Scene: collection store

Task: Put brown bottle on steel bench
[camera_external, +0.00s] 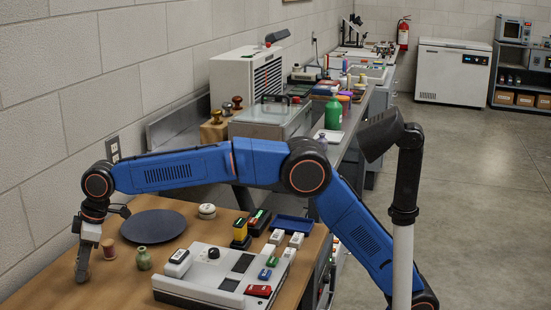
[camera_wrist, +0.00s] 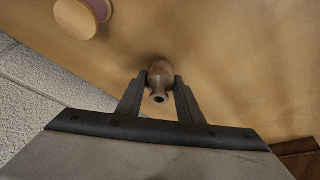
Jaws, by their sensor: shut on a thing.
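The brown bottle (camera_wrist: 160,72) is between the two fingers of my gripper (camera_wrist: 160,98) in the wrist view, its neck and open mouth facing the camera. My gripper is shut on it. In the external view my gripper (camera_external: 82,272) points down at the left end of the wooden table, and the bottle is mostly hidden by the fingers. I cannot tell whether its base touches the wood. The steel bench (camera_external: 352,123) runs along the wall beyond the wooden table, with many things on it.
On the wooden table (camera_external: 128,285) stand a spool (camera_external: 109,249), a green vase (camera_external: 144,259), a dark round plate (camera_external: 153,225) and a grey-white device (camera_external: 215,272). A green bottle (camera_external: 333,112) and a glass-topped case (camera_external: 270,117) occupy the bench's near part.

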